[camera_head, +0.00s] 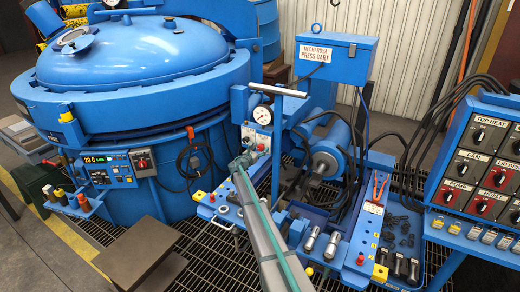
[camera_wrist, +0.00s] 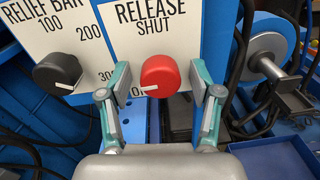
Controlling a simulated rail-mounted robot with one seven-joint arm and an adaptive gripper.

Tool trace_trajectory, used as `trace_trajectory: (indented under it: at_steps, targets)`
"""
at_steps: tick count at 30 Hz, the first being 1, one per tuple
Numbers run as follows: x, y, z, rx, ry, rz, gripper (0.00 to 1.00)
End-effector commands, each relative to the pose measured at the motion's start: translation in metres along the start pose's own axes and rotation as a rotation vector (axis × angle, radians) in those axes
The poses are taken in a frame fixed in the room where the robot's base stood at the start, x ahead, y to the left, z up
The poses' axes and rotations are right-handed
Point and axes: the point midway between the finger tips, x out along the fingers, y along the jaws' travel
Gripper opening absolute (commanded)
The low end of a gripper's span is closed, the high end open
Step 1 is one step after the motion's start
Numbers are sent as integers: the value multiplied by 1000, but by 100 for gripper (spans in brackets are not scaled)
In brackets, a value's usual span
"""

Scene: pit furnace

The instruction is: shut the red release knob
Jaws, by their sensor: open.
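The red release knob (camera_wrist: 160,76) is on a white panel (camera_wrist: 150,30) lettered RELEASE and SHUT, with partly hidden lettering below. A white mark on the knob points left and slightly down, not up at SHUT. My gripper (camera_wrist: 162,82) is open, with one finger on each side of the knob.
A black relief knob (camera_wrist: 57,74) sits left of the red one. In the wrist view a blue cylinder with a metal end (camera_wrist: 265,55) stands to the right. A gauge (camera_head: 262,115) and a grey-tipped horizontal bar (camera_head: 278,90) are above my gripper. Hoses hang nearby.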

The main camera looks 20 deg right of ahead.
Motion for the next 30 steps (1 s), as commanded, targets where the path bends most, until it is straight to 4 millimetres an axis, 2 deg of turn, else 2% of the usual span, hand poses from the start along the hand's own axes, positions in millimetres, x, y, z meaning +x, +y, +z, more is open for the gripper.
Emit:
trace_trajectory:
  at_steps: [5, 16, 23, 30]
  targets:
    - [0, 0, 0, 0, 0, 0, 64]
    - [0, 0, 0, 0, 0, 0, 4]
    - [-1, 0, -2, 14, 1, 0, 4]
    - [-1, -1, -6, 104, 3, 0, 4]
